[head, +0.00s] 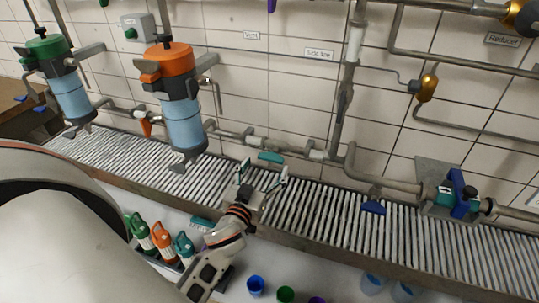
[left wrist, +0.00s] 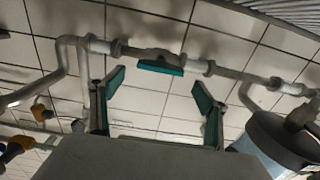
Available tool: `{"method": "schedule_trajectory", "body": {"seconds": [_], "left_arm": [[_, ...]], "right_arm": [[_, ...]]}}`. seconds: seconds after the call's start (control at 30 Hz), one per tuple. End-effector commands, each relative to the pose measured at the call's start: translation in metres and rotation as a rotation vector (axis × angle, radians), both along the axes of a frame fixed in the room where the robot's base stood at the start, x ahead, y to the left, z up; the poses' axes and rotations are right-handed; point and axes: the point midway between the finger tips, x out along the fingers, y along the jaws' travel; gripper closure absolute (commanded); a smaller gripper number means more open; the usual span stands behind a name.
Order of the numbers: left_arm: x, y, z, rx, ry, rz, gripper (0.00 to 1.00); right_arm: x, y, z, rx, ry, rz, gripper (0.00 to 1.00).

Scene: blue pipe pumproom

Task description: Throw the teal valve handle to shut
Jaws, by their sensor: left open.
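The teal valve handle (head: 270,158) sits on the grey horizontal pipe along the tiled wall, lying roughly in line with the pipe. In the left wrist view the teal handle (left wrist: 161,67) is ahead of the fingers, near the middle of the pipe. My left gripper (head: 264,182) is open and empty, just in front of and below the handle in the head view. In the left wrist view the open fingers (left wrist: 160,92) have teal pads and stand apart on either side, not touching the handle. My right gripper is not in view.
An orange-topped filter (head: 182,115) and a green-topped filter (head: 67,95) hang left of the handle. A slatted grating (head: 315,205) runs below; bottles and cups stand in front.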

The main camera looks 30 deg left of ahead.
Motion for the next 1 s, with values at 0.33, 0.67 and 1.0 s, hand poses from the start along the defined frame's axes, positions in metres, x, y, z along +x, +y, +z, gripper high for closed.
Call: {"method": "schedule_trajectory", "body": {"seconds": [0.33,0.67,1.0], "left_arm": [[0.047,0.011,0.0,0.001,0.0,-0.001,0.25],[0.054,0.013,0.0,0.001,0.001,-0.001,0.25],[0.053,0.012,0.0,0.001,0.001,-0.001,0.64]], "right_arm": [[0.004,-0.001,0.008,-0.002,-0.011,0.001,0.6],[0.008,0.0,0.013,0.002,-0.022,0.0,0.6],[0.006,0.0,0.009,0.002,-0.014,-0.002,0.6]]}}
